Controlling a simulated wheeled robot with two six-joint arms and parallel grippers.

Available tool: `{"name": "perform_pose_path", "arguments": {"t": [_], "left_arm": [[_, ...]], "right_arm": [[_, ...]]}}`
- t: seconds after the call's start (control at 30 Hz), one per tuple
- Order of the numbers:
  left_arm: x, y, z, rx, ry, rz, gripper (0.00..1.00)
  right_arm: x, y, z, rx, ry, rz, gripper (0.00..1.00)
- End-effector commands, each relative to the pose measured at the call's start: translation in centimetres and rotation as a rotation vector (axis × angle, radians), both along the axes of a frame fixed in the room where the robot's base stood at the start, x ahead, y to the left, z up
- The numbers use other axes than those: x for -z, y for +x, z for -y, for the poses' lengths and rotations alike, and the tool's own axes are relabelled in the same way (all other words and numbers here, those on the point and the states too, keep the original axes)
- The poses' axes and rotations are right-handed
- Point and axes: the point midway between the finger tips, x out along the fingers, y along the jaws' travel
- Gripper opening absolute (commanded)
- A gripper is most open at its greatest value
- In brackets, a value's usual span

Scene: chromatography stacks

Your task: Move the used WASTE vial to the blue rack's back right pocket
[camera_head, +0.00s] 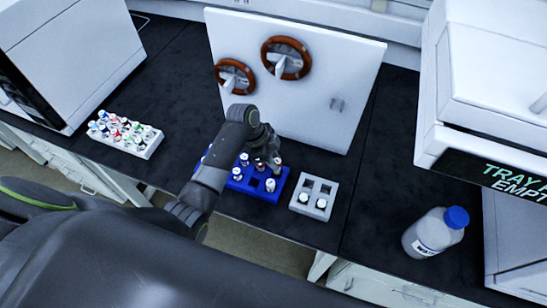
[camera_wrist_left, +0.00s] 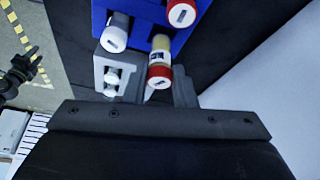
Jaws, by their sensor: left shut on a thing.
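The blue rack (camera_head: 241,185) stands on the black bench, with several vials in it and some open pockets. My left gripper (camera_head: 268,156) is over the rack's back right part, pointing down. In the left wrist view it is shut on a vial with a red cap and yellowish contents (camera_wrist_left: 159,60), beside the blue rack (camera_wrist_left: 137,36). I cannot tell whether this vial is seated in a pocket or raised. A white-capped vial (camera_wrist_left: 115,33) and another red-capped vial (camera_wrist_left: 182,14) stand in the rack. The vial labels are too small to read.
A grey rack (camera_head: 300,207) with two white-capped vials stands right of the blue rack. A white tray (camera_head: 142,150) of colour-capped vials is at left. A white panel (camera_head: 330,75) with two brown handwheels rises behind. A blue-capped waste bottle (camera_head: 430,235) stands at right.

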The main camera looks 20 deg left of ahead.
Motion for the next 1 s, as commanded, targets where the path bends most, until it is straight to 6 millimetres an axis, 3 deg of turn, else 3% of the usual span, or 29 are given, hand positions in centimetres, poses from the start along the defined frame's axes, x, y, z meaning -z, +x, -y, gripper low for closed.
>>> {"name": "perform_pose_path", "arguments": {"t": [0.7, 1.0], "left_arm": [[2.2, 0.0, 0.0, 0.000, 0.000, -0.001, 0.02], [2.3, 0.0, 0.0, 0.000, 0.000, 0.000, 0.02]], "right_arm": [[1.4, 0.0, 0.0, 0.000, 0.000, 0.000, 0.46], [1.4, 0.0, 0.1, 0.000, -0.001, 0.000, 0.46]]}}
